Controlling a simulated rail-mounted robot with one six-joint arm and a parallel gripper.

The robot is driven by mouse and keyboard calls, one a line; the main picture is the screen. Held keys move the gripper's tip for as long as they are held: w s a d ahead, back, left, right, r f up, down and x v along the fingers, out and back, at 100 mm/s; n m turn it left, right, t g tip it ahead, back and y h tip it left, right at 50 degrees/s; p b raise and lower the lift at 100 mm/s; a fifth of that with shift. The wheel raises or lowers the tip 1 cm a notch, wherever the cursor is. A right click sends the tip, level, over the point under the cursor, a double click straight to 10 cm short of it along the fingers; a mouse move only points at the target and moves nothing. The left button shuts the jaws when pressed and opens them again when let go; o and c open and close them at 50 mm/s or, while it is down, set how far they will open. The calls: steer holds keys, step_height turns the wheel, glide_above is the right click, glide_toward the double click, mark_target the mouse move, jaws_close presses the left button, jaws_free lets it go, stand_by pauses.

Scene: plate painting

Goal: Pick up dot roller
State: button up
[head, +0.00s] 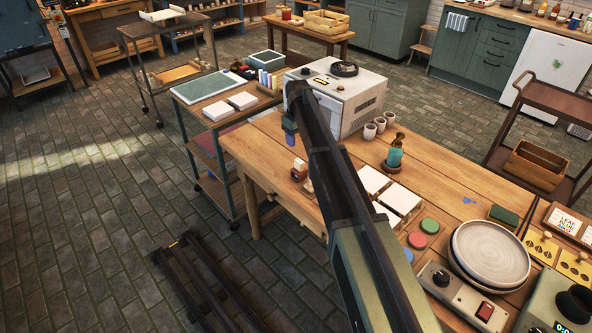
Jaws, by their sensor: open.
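My arm reaches up from the bottom edge across the table in the head view. My gripper (290,136) appears to hang at its far end, near the table's left edge; it is small and partly behind the arm, with nothing seen held in it. I cannot pick out the dot roller with certainty. A small brown-and-white object (299,170) stands at the left table edge, just below the gripper. A yellow rack (541,247) with several knobbed tools is at the right, far from the gripper.
A cart (205,87) stands left. The floor (90,200) at left is mostly clear.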

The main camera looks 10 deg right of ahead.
mark_target(299, 161)
steer(key=shift+s+f, duration=0.1)
steer(key=shift+s, duration=0.4)
steer(key=f+b, duration=1.1)
steer(key=shift+d, duration=0.25)
steer(key=shift+r, duration=0.3)
jaws_close()
step_height(299, 161, up, 20)
steer(key=p, duration=2)
